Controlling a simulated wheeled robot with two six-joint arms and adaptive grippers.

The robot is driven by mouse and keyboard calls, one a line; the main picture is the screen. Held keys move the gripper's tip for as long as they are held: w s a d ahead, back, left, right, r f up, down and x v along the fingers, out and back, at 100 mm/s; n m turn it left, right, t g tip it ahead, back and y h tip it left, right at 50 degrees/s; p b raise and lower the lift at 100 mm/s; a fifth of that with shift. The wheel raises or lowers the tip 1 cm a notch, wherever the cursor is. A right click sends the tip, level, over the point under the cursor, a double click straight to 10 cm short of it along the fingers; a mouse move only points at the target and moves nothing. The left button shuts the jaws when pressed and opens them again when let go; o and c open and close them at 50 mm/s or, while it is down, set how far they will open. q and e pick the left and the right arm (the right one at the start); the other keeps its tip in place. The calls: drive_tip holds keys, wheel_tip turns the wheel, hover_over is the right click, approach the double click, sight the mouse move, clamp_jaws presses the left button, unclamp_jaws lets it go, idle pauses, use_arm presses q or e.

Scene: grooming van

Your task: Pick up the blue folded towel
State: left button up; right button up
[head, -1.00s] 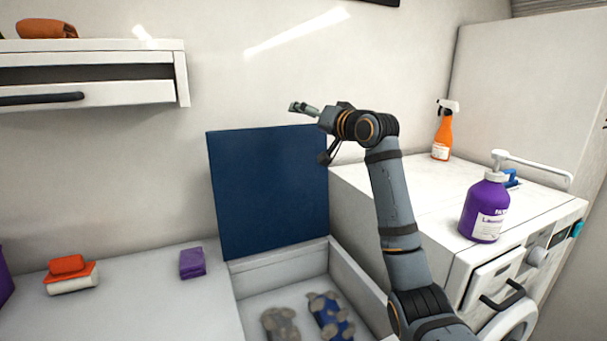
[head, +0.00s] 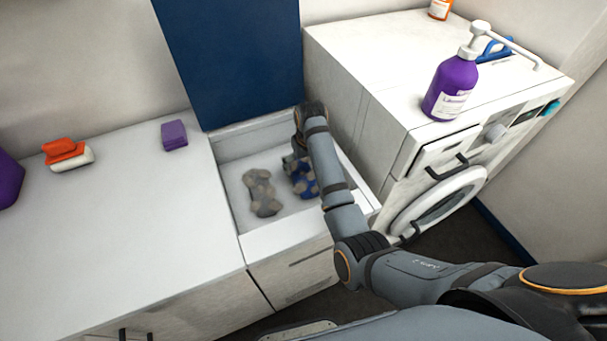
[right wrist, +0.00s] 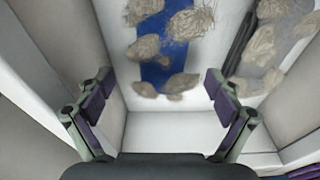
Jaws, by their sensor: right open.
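The blue folded towel (head: 306,186) lies in the open white bin, with beige, fur-like clumps on it. It also shows in the right wrist view (right wrist: 152,73), at the top middle, with its far end cut off by the frame. My right gripper (right wrist: 157,84) is open and empty, with its fingers spread to either side of the towel's near end, above it. In the head view the right gripper (head: 289,164) reaches down into the bin and is partly hidden by my arm, which also covers part of the towel. My left gripper is not in view.
A grey clump-covered item (head: 262,193) lies left of the towel. The bin's walls (head: 228,190) are close around, with a raised blue lid (head: 235,60) behind. A white washer (head: 375,60) with a purple pump bottle (head: 452,88) stands right. The left counter (head: 150,220) is mostly clear.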

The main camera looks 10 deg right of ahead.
sight(302, 172)
drive_tip(key=shift+w+a+f, duration=0.1)
drive_tip(key=shift+w+f, duration=0.1)
drive_tip(key=shift+f, duration=0.7)
drive_tip(key=shift+w+a+f, duration=0.1)
drive_tip(key=shift+w+f, duration=0.1)
drive_tip(key=shift+f, duration=0.7)
drive_tip(key=shift+w+a+f, duration=0.1)
drive_tip(key=shift+w+f, duration=0.1)
drive_tip(key=shift+f, duration=0.7)
drive_tip(key=c, duration=1.2)
